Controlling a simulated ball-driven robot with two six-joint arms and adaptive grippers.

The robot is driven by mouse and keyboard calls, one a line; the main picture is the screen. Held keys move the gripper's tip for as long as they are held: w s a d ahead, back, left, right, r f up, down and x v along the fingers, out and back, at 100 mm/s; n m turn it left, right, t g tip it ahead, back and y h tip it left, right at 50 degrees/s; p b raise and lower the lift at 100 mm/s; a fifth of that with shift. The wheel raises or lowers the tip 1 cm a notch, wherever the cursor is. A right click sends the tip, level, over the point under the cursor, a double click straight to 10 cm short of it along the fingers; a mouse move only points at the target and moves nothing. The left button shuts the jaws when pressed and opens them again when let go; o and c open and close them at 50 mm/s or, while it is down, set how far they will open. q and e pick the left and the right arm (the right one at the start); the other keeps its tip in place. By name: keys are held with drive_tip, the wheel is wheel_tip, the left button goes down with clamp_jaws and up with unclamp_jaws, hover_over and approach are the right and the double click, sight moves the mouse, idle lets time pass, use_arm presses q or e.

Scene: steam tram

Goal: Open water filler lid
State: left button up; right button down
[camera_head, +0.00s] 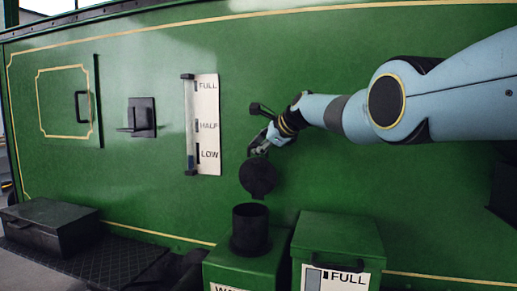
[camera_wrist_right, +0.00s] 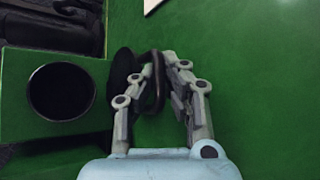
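The water filler lid (camera_head: 259,177) is a round black disc. It stands raised above the black filler neck (camera_head: 250,225), whose round mouth is uncovered. My right gripper (camera_head: 260,143) is at the lid's upper edge, against the green wall. In the right wrist view the lid (camera_wrist_right: 121,84) is seen nearly edge-on beside the open filler neck (camera_wrist_right: 61,91). Its dark looped handle (camera_wrist_right: 157,84) lies between the fingertips of my right gripper (camera_wrist_right: 160,60), which look closed around it. Contact on the right finger is hard to make out. My left gripper is not in view.
A green box marked FULL (camera_head: 337,240) stands right of the filler. A level gauge (camera_head: 203,124) and a black bracket (camera_head: 142,118) are on the green wall to the left. A dark box (camera_head: 50,226) sits at the lower left.

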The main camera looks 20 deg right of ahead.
drive_tip(key=c, duration=1.4)
unclamp_jaws()
drive_tip(key=shift+r, duration=0.1)
drive_tip(key=shift+s+d+r, duration=0.35)
drive_tip(key=shift+s, duration=0.2)
drive_tip(key=v, duration=1)
drive_tip(key=shift+s, duration=0.25)
drive_tip(key=shift+r, duration=0.1)
